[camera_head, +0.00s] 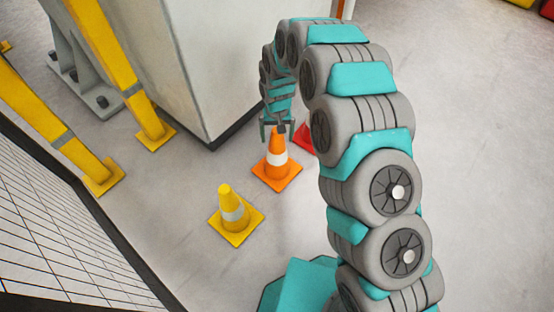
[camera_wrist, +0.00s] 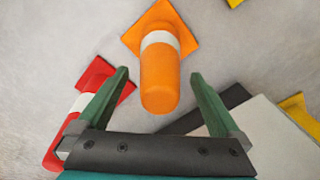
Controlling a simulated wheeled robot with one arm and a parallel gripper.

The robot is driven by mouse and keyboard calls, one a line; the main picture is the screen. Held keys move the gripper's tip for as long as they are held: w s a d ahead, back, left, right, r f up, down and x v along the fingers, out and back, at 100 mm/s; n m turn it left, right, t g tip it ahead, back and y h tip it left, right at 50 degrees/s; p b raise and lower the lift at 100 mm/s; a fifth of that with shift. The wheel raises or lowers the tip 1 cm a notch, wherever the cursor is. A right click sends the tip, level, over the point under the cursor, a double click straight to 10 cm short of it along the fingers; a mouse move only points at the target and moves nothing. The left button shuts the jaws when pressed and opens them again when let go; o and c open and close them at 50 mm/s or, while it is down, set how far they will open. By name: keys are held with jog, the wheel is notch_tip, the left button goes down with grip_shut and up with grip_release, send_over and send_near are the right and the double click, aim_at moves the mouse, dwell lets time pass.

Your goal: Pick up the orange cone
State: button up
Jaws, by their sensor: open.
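The orange cone (camera_head: 277,167) with a white band stands upright on the floor in the head view, on its square orange base. My gripper (camera_head: 277,128) is just above the cone's tip, pointing down. In the wrist view, the orange cone (camera_wrist: 160,75) shows ahead of the fingers, its tip toward the gap between them. My gripper (camera_wrist: 160,85) is open in the wrist view, with its two green fingers apart and nothing held. Whether the fingers overlap the cone's tip in height, I cannot tell.
A yellow cone (camera_head: 233,213) stands in front and left of the orange one. A red cone (camera_head: 304,138) stands behind right, partly hidden by my arm; it shows at left in the wrist view (camera_wrist: 82,103). A white block (camera_head: 200,70) rises behind left. A mesh fence (camera_head: 60,220) stands left.

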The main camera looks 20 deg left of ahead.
grip_shut()
dwell(0.8)
